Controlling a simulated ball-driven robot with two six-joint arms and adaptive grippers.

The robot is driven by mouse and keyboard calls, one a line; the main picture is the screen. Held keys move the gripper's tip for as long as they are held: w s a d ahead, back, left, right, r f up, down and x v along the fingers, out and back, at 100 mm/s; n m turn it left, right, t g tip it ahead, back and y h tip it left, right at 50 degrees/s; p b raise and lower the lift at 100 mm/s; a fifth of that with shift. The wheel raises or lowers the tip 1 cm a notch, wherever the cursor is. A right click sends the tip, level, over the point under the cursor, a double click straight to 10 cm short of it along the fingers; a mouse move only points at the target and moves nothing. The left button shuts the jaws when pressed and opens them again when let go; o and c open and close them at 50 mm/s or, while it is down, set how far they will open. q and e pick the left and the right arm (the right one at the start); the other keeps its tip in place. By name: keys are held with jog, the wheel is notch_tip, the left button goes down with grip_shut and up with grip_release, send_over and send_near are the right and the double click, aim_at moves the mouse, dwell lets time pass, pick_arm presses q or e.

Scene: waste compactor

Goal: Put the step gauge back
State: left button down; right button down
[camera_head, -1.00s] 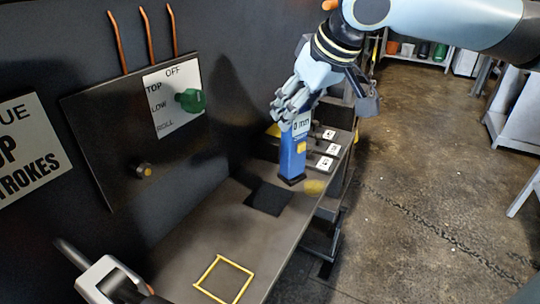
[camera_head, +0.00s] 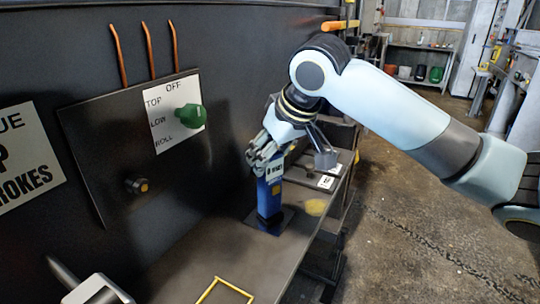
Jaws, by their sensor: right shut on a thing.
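The step gauge (camera_head: 268,200) is a blue upright block with a white label that seems to read 0 mm and a yellow patch on its side. It stands upright over a dark square (camera_head: 266,222) on the grey shelf; I cannot tell whether its base touches it. My right gripper (camera_head: 264,163) is shut on its upper part from above and hides its top. At the lower left, a pale, dark-tipped part of my left arm's end (camera_head: 97,290) shows, but its fingers cannot be made out.
A yellow square outline (camera_head: 225,291) lies on the shelf (camera_head: 195,255) in front. A panel with a green knob (camera_head: 190,116) and a small button (camera_head: 143,187) is on the wall at left. White-labelled blocks (camera_head: 326,182) stand behind the gauge. Open floor lies to the right.

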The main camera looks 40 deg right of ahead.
jog(key=c, duration=0.7)
grip_release()
jog(key=shift+o, duration=0.2)
jog(key=p+v, duration=0.2)
jog(key=v, duration=1)
